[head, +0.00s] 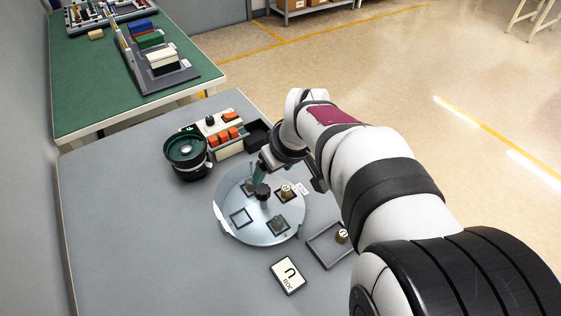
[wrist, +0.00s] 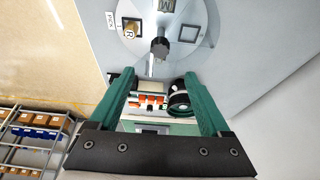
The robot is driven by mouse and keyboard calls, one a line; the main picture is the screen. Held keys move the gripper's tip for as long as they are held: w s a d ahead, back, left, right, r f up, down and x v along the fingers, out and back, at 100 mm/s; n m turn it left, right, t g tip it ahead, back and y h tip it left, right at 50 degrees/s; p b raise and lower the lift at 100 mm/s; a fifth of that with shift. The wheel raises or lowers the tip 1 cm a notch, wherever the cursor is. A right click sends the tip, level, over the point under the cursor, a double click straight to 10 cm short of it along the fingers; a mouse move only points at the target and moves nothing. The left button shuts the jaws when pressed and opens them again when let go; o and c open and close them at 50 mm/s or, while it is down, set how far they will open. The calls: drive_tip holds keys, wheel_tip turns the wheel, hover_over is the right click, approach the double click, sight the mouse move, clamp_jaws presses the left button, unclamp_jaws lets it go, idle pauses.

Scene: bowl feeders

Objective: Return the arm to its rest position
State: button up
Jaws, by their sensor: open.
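My gripper (head: 260,178) hangs over the round grey disc (head: 262,236) in the head view, partly covering it and blurred against it. In the wrist view the two green fingers (wrist: 161,88) stand wide apart with nothing between them that they grip. The disc (wrist: 205,12) shows beyond them with a black knob (wrist: 160,50) at its centre. My arm reaches in from the right, bent over the table; whether the fingertips touch anything is unclear.
The disc carries a gold piece (head: 287,191), a dark piece (head: 278,224) and an empty square. The left tabletop is clear.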

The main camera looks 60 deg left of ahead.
drive_tip(key=shift+v, duration=1.3)
drive_tip(key=w+d+r+m+h, duration=0.1)
drive_tip(key=w+d+m, duration=0.35)
drive_tip(key=d, duration=0.95)
drive_tip(key=w+d+r+m+h, duration=0.1)
drive_tip(key=d+r+m, duration=0.1)
drive_tip(key=d+m, duration=0.9)
drive_tip(key=s+d+f+m, duration=0.2)
drive_tip(key=s+d+m, duration=0.2)
drive_tip(key=d, duration=0.4)
drive_tip(key=s+d+f+m, duration=0.2)
drive_tip(key=s+d+m, duration=0.2)
drive_tip(key=s+d, duration=0.3)
drive_tip(key=shift+s+d+h, duration=0.15)
drive_tip(key=shift+d+h, duration=0.25)
drive_tip(key=shift+d, duration=0.6)
